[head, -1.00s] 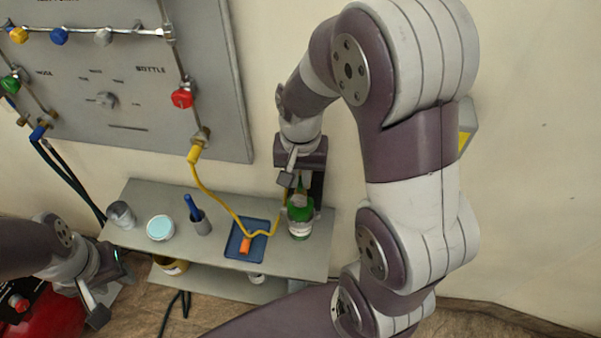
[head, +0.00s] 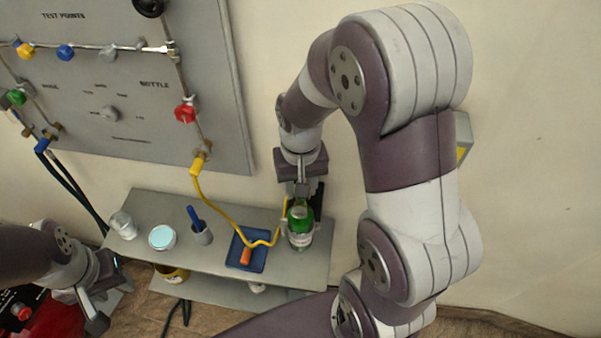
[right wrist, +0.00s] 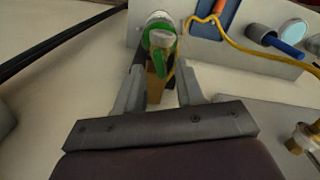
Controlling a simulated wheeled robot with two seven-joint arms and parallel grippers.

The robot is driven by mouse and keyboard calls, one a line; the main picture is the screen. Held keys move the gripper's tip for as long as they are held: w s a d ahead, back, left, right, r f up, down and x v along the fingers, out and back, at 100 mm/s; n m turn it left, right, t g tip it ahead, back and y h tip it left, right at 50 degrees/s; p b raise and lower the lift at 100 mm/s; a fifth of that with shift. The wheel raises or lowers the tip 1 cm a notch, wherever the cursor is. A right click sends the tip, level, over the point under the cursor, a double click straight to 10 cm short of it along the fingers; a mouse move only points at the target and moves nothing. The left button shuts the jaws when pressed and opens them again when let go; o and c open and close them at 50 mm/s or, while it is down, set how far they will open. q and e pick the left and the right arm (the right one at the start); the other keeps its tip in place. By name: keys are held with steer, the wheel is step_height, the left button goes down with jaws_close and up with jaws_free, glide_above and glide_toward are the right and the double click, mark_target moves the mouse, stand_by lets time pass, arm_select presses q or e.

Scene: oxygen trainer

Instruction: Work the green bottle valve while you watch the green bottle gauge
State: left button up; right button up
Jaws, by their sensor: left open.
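The green bottle (head: 300,236) stands upright at the right end of the grey shelf, and its green top also shows in the right wrist view (right wrist: 160,42). A grey knob-like part (right wrist: 161,39) shows on it, but I cannot tell whether this is the valve or the gauge. No gauge face is readable. My right gripper (head: 298,192) is just above and behind the bottle. In the right wrist view its fingers (right wrist: 160,90) are apart, with a tan part (right wrist: 156,86) seen between them. My left gripper (head: 107,300) is open at the lower left, away from the bottle.
The shelf (head: 210,262) also holds a blue tray (head: 238,262) with an orange piece, a grey cup with a blue stick, a round jar and a clear cup. A yellow hose (head: 213,205) runs from the wall panel (head: 225,110) to near the bottle. A red object stands lower left.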

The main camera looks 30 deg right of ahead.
step_height(320, 180, up, 12)
steer(key=p, duration=0.2)
steer(key=shift+f, duration=0.1)
stand_by(0.3)
stand_by(3.7)
